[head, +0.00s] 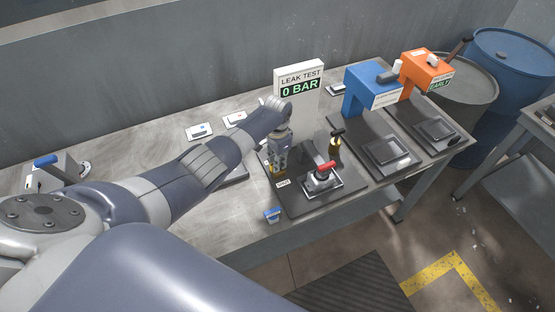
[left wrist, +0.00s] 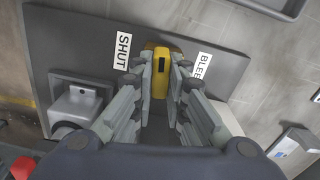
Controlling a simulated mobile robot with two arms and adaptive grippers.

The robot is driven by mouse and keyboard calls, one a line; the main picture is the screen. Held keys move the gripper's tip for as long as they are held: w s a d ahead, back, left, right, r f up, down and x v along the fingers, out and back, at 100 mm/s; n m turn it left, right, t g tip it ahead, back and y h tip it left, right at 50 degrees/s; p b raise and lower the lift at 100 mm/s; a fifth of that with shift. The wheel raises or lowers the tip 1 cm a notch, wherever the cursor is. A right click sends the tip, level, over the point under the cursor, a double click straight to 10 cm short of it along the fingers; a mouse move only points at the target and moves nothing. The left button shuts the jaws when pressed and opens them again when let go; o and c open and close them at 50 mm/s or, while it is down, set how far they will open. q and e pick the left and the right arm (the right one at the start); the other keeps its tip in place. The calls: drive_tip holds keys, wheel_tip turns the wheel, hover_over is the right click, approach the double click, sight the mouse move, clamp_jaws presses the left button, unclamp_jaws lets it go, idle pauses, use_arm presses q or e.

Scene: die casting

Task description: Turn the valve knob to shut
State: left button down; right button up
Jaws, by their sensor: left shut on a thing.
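The yellow valve knob (left wrist: 160,72) with a dark mark stands on the dark leak-test plate (head: 305,199). In the left wrist view it sits between the SHUT label (left wrist: 122,50) on the left and the BLEED label (left wrist: 201,66), partly cut off, on the right. My left gripper (head: 277,172) reaches down onto the knob. In the left wrist view its fingers (left wrist: 161,90) are closed on both sides of the knob. The knob's long side points up the picture, between the two labels. The leak test sign (head: 300,82) reads 0 BAR. My right gripper is not in view.
A clamp with a red handle (head: 325,167) stands right of my left gripper. A brass fitting with a black handle (head: 335,143) is behind it. Blue (head: 366,92) and orange (head: 424,70) stations stand further right. A small blue-topped part (head: 272,214) lies near the front edge.

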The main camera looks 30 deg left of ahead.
use_arm(q)
drive_tip(key=n+p, duration=0.1)
drive_tip(key=n, duration=0.2)
drive_tip(key=shift+r+n, duration=0.15)
drive_tip(key=shift+n, duration=0.25)
drive_tip(key=n+p, duration=0.1)
drive_tip(key=n, duration=0.3)
drive_tip(key=shift+n, duration=0.3)
drive_tip(key=n, duration=0.4)
drive_tip(key=shift+p, duration=0.35)
drive_tip(key=shift+w+n, duration=0.1)
drive_tip(key=shift+n, duration=1.6)
drive_tip(key=c, duration=1.6)
unclamp_jaws()
wheel_tip(320, 180, up, 12)
